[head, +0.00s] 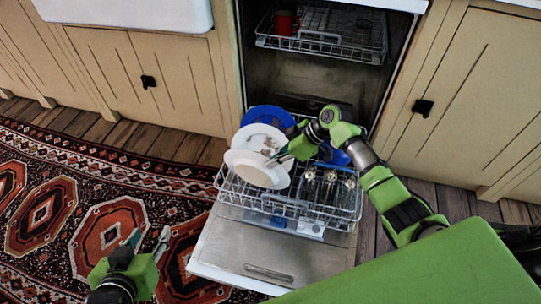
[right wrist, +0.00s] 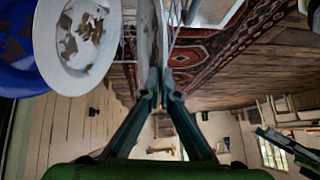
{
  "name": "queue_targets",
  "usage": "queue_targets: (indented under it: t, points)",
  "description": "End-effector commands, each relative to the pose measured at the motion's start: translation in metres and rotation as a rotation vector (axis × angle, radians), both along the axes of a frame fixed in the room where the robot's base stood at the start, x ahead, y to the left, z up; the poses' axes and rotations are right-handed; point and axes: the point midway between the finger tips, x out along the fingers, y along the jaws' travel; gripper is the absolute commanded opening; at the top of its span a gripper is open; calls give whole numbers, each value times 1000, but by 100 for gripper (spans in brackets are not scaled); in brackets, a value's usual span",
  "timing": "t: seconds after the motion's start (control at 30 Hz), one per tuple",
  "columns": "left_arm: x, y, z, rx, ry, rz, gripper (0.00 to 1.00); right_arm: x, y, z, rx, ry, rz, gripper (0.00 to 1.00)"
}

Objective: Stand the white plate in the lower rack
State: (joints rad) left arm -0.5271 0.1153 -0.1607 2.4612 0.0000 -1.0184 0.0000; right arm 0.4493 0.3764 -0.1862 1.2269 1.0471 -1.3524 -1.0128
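The white plate (head: 256,173) is over the left part of the lower rack (head: 296,209), in front of the other plates and tilted. My right gripper (head: 283,156) is at its right edge. In the right wrist view the fingers meet on the plate (right wrist: 146,35), which shows nearly edge-on. Whether its lower rim touches the rack wires cannot be told. A white plate with brown patches (head: 262,137) stands behind it, and a blue plate (head: 268,115) stands behind that one. My left gripper (head: 149,241) is open and empty above the rug.
Several glasses (head: 327,186) stand in the rack's right part, with a blue dish (head: 334,155) behind them. The dishwasher door (head: 240,247) lies open below. The upper rack (head: 335,48) holds a red mug (head: 285,22). The rug (head: 70,215) is clear at left.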

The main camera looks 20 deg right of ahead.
Motion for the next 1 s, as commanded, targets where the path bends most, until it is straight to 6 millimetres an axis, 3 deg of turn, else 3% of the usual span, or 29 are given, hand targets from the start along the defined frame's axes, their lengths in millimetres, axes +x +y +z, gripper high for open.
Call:
queue_targets:
  t: [0.6,1.0]
  points:
    - [32,-14,40,-51,-219,-16,40,1,5,-12,3,-11,9,0]
    - [36,-16,46,-58,-249,-18,40,0,6,-14,3,-9,11,0]
